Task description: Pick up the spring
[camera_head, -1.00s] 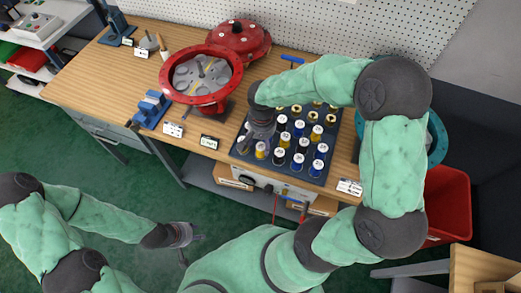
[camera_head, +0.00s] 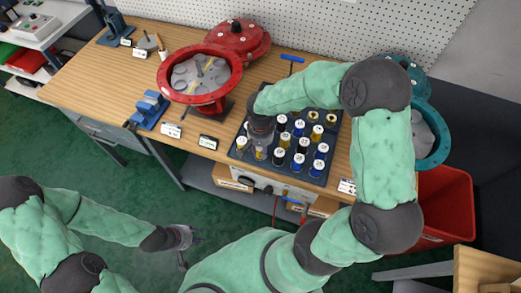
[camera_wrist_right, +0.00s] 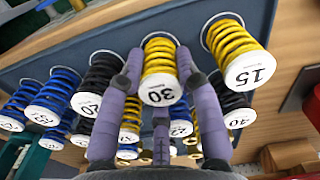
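Several labelled springs stand upright in a dark tray (camera_head: 334,150) on the bench, in yellow, blue and black. The right wrist view shows a yellow spring marked 30 (camera_wrist_right: 160,75) between the purple fingers of my right gripper (camera_wrist_right: 158,58). The fingers lie close along both sides of it; I cannot tell whether they press on it. The spring looks level with its neighbours, a yellow spring marked 15 (camera_wrist_right: 235,50) and a black one (camera_wrist_right: 100,75). In the head view my right gripper (camera_head: 262,148) is over the tray's left part. My left gripper (camera_head: 188,245) is empty, fingers spread, away from the bench.
A red round housing (camera_head: 200,76) and its red lid (camera_head: 238,38) stand left of the tray. A blue vise (camera_head: 150,110) is further left. A teal housing (camera_head: 435,140) and a red bin (camera_head: 448,205) are to the right.

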